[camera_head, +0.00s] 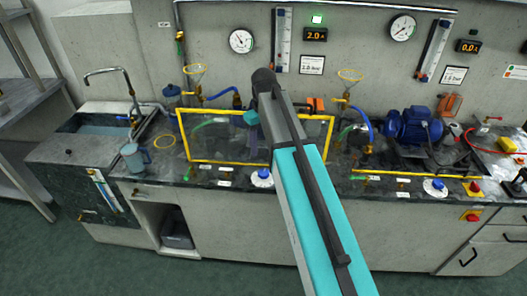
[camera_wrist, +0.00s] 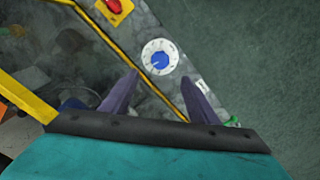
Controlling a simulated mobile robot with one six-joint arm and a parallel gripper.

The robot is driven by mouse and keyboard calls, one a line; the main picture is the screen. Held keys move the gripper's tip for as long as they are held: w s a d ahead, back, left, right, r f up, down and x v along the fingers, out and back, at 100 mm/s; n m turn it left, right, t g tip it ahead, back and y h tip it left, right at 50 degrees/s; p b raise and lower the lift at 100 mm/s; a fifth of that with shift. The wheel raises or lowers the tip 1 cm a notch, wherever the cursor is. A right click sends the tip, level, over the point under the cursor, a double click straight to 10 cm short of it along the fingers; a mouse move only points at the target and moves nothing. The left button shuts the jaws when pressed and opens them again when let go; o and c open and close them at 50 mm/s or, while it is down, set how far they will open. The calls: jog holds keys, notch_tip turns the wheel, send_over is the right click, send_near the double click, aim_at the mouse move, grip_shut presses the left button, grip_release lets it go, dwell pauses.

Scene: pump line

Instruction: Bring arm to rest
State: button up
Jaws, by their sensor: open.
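My arm (camera_head: 310,200) reaches up across the middle of the head view, and my gripper is not clearly visible there. In the wrist view my gripper (camera_wrist: 159,98) shows as two dark purple fingers standing apart with nothing between them. Beyond the fingertips is a blue knob on a white round dial (camera_wrist: 160,57) at the edge of the dark worktop. The fingers appear apart from it, but the exact distance cannot be told.
A yellow-framed clear guard (camera_head: 192,161) stands behind my arm. A blue pump motor (camera_head: 414,127) is to the right, and a sink (camera_head: 100,124) and a jug (camera_head: 134,158) to the left. Gauges (camera_head: 241,40) hang on the back wall. The floor (camera_head: 150,280) in front looks clear.

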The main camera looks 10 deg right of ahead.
jog(key=shift+r, duration=0.5)
jog(key=shift+f, duration=0.1)
dwell(0.4)
